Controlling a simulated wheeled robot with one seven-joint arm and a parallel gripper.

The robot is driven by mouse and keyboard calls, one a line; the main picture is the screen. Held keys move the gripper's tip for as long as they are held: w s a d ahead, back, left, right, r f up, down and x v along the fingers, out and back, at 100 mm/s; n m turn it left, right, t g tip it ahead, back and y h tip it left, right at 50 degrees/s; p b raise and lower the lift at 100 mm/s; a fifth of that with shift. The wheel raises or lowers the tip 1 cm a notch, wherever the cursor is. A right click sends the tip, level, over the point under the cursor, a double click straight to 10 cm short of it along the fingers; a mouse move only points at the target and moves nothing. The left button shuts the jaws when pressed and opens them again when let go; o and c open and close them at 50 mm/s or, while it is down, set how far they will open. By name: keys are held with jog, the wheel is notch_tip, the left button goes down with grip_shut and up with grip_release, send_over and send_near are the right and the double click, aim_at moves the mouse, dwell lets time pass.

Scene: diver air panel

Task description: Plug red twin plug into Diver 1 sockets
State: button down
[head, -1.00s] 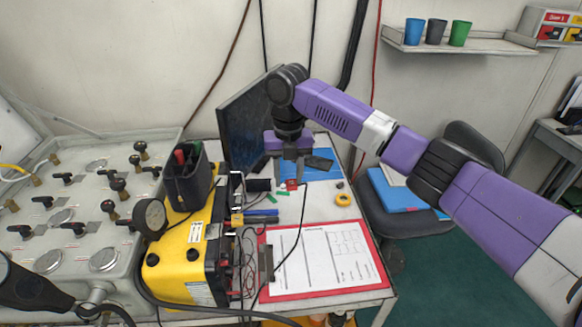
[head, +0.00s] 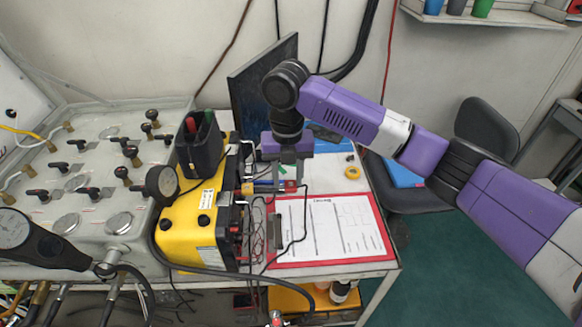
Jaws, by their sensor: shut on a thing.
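My gripper (head: 288,178) points down with its jaws shut on the red twin plug (head: 291,186), which shows as a small red block at the fingertips. A thin black cable runs from the plug down over the clipboard. Plug and gripper are near the clipboard's back edge, right of the yellow air-panel unit (head: 203,243). They are apart from that unit. The unit's right side carries dark fittings, red parts and wires (head: 246,232). I cannot make out the Diver 1 sockets or their labels there. The plug's pins are too small to see.
A red clipboard with paper (head: 333,262) lies at the table's front. A dark screen (head: 252,88) stands behind my gripper. A yellow tape roll (head: 352,173) lies to the right. A grey valve panel (head: 92,180) fills the left. A black pouch (head: 199,150) sits atop the yellow unit.

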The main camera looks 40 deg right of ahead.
jog(key=s+a+f, duration=0.2)
jog(key=a+f, duration=0.1)
jog(key=a, duration=0.9)
jog(key=shift+a, duration=0.2)
dwell(0.5)
jog(key=shift+a+f, duration=0.1)
jog(key=shift+a, duration=0.05)
